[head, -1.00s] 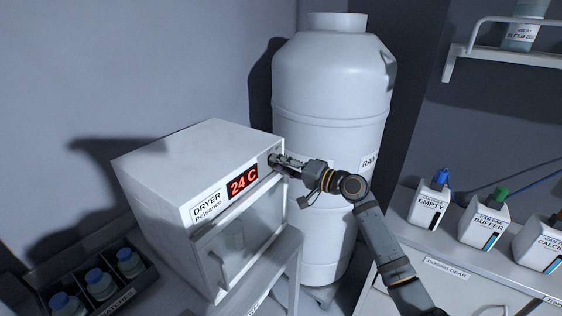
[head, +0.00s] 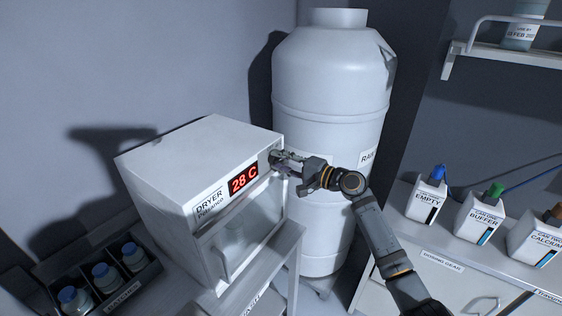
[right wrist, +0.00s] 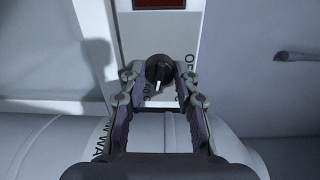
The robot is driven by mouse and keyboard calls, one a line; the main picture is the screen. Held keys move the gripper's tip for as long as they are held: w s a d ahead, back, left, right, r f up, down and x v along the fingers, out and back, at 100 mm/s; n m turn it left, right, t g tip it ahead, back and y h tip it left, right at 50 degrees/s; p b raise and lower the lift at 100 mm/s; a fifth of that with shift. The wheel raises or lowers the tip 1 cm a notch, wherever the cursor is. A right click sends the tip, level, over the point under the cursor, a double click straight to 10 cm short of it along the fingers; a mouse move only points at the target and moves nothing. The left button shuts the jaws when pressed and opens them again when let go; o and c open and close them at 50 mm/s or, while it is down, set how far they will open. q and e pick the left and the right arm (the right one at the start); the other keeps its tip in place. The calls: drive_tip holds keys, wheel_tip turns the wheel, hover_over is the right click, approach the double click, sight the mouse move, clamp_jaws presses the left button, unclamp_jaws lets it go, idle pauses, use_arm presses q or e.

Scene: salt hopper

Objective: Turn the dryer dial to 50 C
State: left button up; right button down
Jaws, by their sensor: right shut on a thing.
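The white dryer (head: 165,165) stands on a small grey stand at the left of the head view. Its red display (head: 244,179) reads 28 C. My right gripper (head: 281,160) is at the right end of the dryer's front panel, shut on the dial. In the right wrist view the black dial (right wrist: 160,72) with a white pointer mark sits between the two fingers of the right gripper (right wrist: 159,80). The printed scale around the dial is partly hidden by the fingers. In the head view the gripper hides the dial. My left gripper is not in view.
A large white tank (head: 328,100) stands right behind the dryer, close to my right arm. A dark crate of blue-capped bottles (head: 104,275) is at lower left. Several labelled cans, such as the buffer can (head: 480,216), stand on the right counter. A shelf (head: 490,55) is at upper right.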

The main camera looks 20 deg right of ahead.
drive_tip(key=c, duration=1)
unclamp_jaws()
drive_tip(key=shift+v, duration=5.95)
drive_tip(key=shift+d+f, duration=0.1)
drive_tip(key=shift+d, duration=0.05)
drive_tip(key=shift+f, duration=0.1)
